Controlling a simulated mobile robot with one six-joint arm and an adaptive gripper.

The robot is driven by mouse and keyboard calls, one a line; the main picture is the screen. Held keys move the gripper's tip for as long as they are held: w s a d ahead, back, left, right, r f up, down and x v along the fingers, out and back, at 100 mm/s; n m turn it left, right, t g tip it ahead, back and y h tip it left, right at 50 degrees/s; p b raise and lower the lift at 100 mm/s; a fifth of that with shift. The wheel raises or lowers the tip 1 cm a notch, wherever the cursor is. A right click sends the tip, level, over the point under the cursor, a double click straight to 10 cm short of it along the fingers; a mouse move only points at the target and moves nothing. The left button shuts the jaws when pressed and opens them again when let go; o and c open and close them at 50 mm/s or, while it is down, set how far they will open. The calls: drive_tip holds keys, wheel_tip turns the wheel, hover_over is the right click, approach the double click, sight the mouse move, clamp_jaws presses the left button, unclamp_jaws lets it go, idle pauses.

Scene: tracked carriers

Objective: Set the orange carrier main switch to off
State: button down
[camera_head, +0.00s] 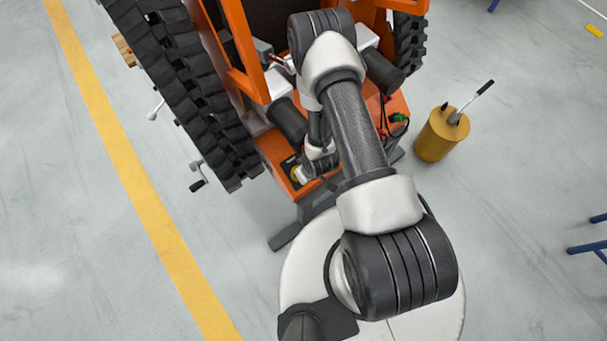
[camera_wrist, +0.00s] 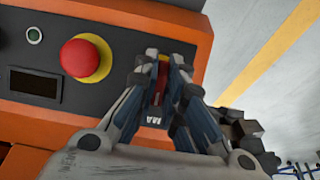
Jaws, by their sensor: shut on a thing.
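The orange carrier (camera_head: 243,45) stands ahead of me on dark tracks. In the wrist view its dark control panel (camera_wrist: 115,20) fills the upper left. The main switch (camera_wrist: 163,70) shows as a narrow strip of red with some yellow between my fingers. My gripper (camera_wrist: 164,60) is shut on it, one finger on each side. The fingers hide most of the switch, so its setting cannot be read. A label below it shows only the letters "MA". In the head view my gripper (camera_head: 312,170) is at the carrier's near end, and my arm hides the switch.
A red mushroom button (camera_wrist: 83,58) on a yellow ring sits close left of my fingers. A small round green button (camera_wrist: 34,35) and a dark display (camera_wrist: 35,84) are further left. A yellow bucket (camera_head: 437,138) with tools stands right of the carrier. The floor at left is clear.

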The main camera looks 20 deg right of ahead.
drive_tip(key=c, duration=1.7)
unclamp_jaws()
drive_tip(key=v, duration=1.2)
drive_tip(key=shift+s, duration=0.1)
